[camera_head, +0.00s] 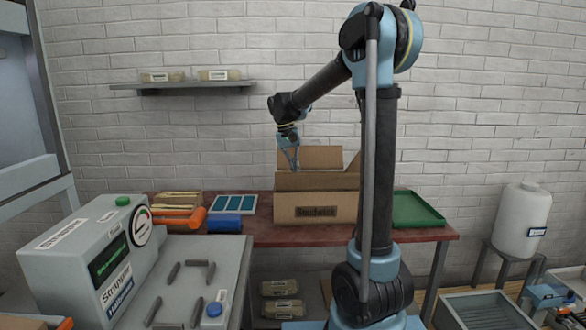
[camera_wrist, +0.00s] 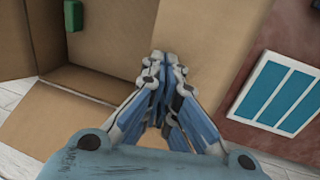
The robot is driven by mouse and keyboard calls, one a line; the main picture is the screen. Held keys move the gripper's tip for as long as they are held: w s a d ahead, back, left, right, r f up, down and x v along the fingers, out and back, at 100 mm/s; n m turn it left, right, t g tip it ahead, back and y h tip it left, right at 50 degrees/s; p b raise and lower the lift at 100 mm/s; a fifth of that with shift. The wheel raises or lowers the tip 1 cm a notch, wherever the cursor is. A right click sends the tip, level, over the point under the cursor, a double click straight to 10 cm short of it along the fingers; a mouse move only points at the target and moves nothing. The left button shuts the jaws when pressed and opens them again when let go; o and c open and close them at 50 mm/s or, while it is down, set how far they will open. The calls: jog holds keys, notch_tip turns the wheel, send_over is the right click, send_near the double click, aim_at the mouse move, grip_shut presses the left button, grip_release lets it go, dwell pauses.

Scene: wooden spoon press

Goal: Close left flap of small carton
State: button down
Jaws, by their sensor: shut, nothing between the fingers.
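The small carton (camera_head: 316,207) is an open brown box with a dark label on its front, standing on the red table. Its back flap (camera_head: 323,157) stands up, and its right flap (camera_head: 353,169) is raised and tilted. My gripper (camera_head: 293,165) points down at the carton's left side, with its fingers together and empty. In the wrist view, my gripper (camera_wrist: 167,58) is over the edge between the carton's inside (camera_wrist: 110,45) and the left flap (camera_wrist: 208,35), which spreads outward. I cannot tell whether the fingertips touch the flap. A green item (camera_wrist: 73,17) shows inside the carton.
A panel with teal sections (camera_head: 234,204) lies left of the carton; it also shows in the wrist view (camera_wrist: 280,92). A green tray (camera_head: 416,210) sits right of the carton. A wall shelf (camera_head: 183,88) hangs behind.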

jog(key=shift+d+f+y, duration=0.3)
jog(key=shift+f+y, duration=0.2)
jog(key=shift+y, duration=0.1)
jog(key=shift+d+f, duration=0.2)
jog(key=shift+f, duration=0.35)
jog(key=shift+r, duration=0.25)
